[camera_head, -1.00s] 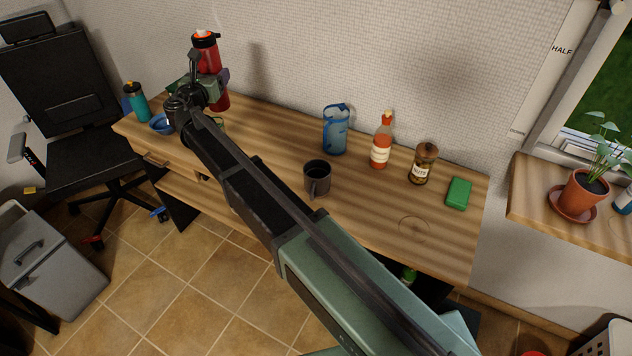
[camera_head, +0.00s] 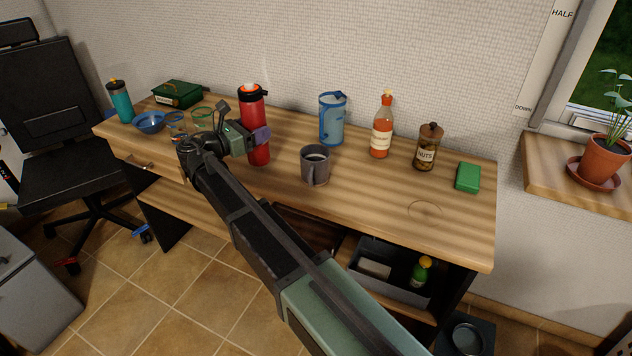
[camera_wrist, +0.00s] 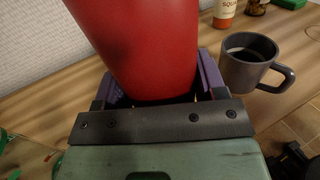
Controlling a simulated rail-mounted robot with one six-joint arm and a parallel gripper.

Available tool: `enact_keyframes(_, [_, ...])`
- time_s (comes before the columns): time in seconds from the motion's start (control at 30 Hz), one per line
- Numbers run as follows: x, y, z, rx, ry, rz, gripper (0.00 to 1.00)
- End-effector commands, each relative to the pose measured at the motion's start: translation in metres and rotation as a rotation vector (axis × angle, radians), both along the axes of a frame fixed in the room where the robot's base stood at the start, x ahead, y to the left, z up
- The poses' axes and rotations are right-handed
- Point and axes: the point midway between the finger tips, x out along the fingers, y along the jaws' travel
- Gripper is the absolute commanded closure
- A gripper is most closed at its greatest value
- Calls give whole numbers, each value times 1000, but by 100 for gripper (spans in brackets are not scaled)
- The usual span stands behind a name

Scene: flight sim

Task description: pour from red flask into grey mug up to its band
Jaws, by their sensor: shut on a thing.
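The red flask (camera_head: 253,107) is upright, with a black top and a small pale and orange spot on it. My gripper (camera_head: 256,138) is shut around its middle; in the wrist view the red body (camera_wrist: 140,45) fills the space between the purple finger pads. The grey mug (camera_head: 315,166) stands upright on the table just right of the flask, with its handle toward the front. The wrist view also shows the mug (camera_wrist: 247,62), with dark contents or a dark inside; I cannot tell which. No band is clear on it. The flask and mug are apart.
A blue pitcher (camera_head: 332,119), an orange sauce bottle (camera_head: 381,128), a nut jar (camera_head: 426,148) and a green block (camera_head: 468,177) stand behind and right of the mug. A blue bowl (camera_head: 149,123) and teal bottle (camera_head: 119,101) are at the left. The front right tabletop is clear.

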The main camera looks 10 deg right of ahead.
Motion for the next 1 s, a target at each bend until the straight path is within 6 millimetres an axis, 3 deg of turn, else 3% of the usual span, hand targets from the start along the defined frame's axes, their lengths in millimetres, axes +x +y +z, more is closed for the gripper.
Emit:
enact_keyframes(0.03, [-6,-4,-16,-1,0,-30,80])
enact_keyframes(0.13, [-13,-8,-21,-1,0,-71,80])
enact_keyframes(0.57, [-15,-9,-16,17,-7,-82,80])
enact_keyframes(1.0, [-16,-11,-11,192,-72,-81,80])
